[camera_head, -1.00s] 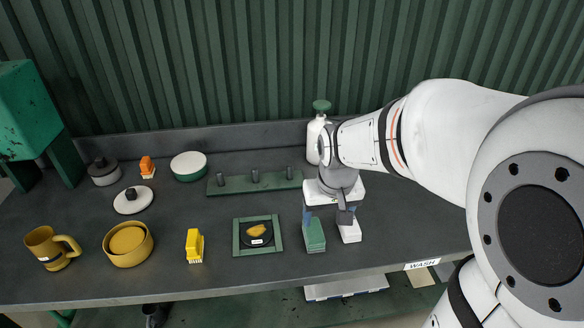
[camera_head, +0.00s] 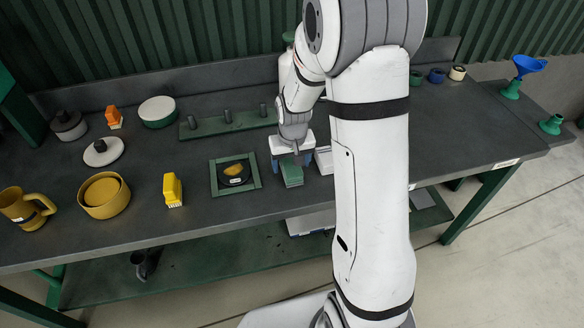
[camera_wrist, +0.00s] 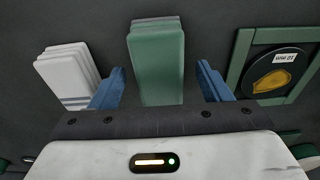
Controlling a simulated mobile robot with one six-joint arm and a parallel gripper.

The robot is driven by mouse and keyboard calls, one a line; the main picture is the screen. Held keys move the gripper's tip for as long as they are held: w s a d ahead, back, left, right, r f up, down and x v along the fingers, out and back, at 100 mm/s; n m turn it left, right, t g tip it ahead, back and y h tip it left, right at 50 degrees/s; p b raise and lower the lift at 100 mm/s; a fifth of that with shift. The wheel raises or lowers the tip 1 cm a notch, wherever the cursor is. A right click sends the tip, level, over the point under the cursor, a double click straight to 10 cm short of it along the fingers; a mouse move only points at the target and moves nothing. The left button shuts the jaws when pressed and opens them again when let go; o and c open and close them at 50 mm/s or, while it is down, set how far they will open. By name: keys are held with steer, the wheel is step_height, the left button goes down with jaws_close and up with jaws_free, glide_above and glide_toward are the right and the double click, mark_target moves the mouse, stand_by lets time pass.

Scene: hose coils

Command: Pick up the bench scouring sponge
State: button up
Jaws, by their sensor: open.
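The scouring sponge appears to be the green block (camera_head: 292,173), lying on the dark bench near its front edge. It also shows in the wrist view as a layered green block (camera_wrist: 157,60). My gripper (camera_head: 290,161) is open over it. In the wrist view, the two blue fingers of my gripper (camera_wrist: 160,84) stand on either side of the green block, with a visible gap on each side. The block's near end is hidden behind my gripper body there.
A white layered block (camera_wrist: 68,75) lies close by on one side. A green-framed tray (camera_wrist: 237,62) with a round dark dish lies on the other. A yellow brush (camera_head: 172,190) and a green peg rack (camera_head: 205,131) are farther left. Bench right of my arm is mostly clear.

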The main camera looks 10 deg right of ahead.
mark_target(291, 164)
steer(key=shift+w+f, duration=0.1)
steer(key=shift+f, duration=0.6)
steer(key=shift+c, duration=0.3)
steer(key=c, duration=1)
step_height(291, 164, up, 10)
steer(key=shift+r, duration=0.1)
steer(key=o, duration=0.4)
steer(key=c, duration=0.3)
